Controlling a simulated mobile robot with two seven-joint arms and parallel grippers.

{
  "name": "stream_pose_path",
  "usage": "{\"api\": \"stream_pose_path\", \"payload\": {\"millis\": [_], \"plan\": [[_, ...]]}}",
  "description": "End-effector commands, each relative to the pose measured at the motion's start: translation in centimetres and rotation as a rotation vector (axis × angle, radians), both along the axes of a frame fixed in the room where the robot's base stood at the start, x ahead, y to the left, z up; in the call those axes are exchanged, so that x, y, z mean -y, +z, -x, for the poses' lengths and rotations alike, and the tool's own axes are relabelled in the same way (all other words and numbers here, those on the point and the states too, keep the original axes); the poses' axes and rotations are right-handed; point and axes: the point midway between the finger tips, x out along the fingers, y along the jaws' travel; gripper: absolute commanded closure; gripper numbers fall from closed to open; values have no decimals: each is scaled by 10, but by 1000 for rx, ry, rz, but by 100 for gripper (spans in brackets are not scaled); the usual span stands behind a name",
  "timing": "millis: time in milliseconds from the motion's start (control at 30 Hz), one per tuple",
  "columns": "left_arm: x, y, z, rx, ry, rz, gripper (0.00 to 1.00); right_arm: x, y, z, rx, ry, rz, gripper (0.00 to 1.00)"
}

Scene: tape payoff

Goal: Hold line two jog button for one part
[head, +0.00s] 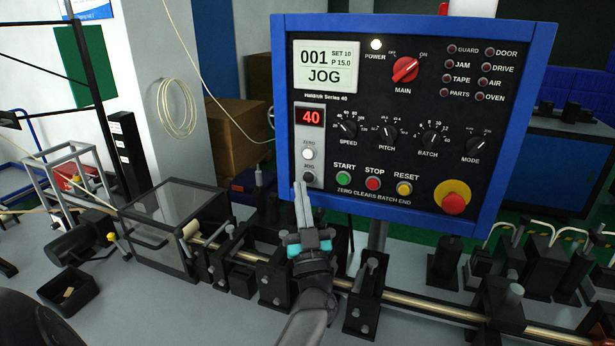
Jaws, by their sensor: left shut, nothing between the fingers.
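The control panel (408,105) with a blue frame stands upright ahead of me. Its screen (326,66) reads 001, SET 10, P 15.0 and JOG. The dark jog button (309,177) sits under the white zero button (308,154), at the panel's lower left. My left gripper (301,184) is shut and empty, fingers pointing up, with its tips at the lower left edge of the jog button. I cannot tell whether they touch it. No label on the panel names line two. My right gripper is not in view.
Green start (343,179), red stop (373,183) and yellow reset (404,188) buttons lie right of the jog button. A red emergency button (453,203) is further right. A brass-coloured tube (413,305) runs through black fixtures below. A clear-lidded box (172,215) stands left.

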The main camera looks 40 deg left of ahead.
Motion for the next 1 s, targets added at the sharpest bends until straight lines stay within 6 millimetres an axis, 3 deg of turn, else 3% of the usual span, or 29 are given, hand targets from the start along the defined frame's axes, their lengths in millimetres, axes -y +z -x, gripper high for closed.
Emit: {"api": "stream_pose_path", "payload": {"millis": [400,1000], "plan": [[12,2,38,-1,0,1,100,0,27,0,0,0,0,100],[13,1,41,1,-1,1,100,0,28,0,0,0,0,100]]}}
